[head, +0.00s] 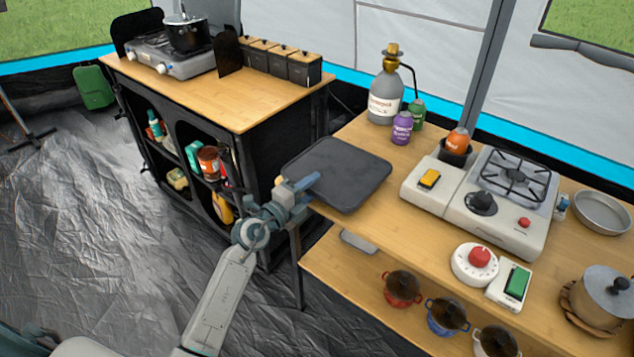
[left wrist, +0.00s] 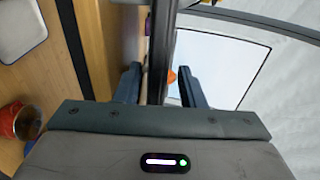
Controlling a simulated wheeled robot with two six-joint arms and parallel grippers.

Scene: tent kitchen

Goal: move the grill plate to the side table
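The grill plate (head: 345,172) is a flat dark grey slab with rounded corners. It lies at the left end of the wooden table (head: 385,215), with its left part past the table's edge. My left gripper (head: 302,187) is at the plate's near left edge. In the left wrist view its two fingers (left wrist: 161,88) stand apart, with the plate's dark edge (left wrist: 160,50) between them and small gaps at the sides. The wooden-topped black cabinet (head: 240,95) stands to the left; I cannot tell whether it is the side table. My right gripper is not in view.
A white burner (head: 485,200) stands right of the plate, with a gas bottle (head: 385,95) and purple can (head: 402,128) behind. Small pots (head: 402,288) and a pale tray (head: 358,242) sit on the lower shelf. The cabinet top carries a stove (head: 170,55) and canisters (head: 303,68); its front is clear.

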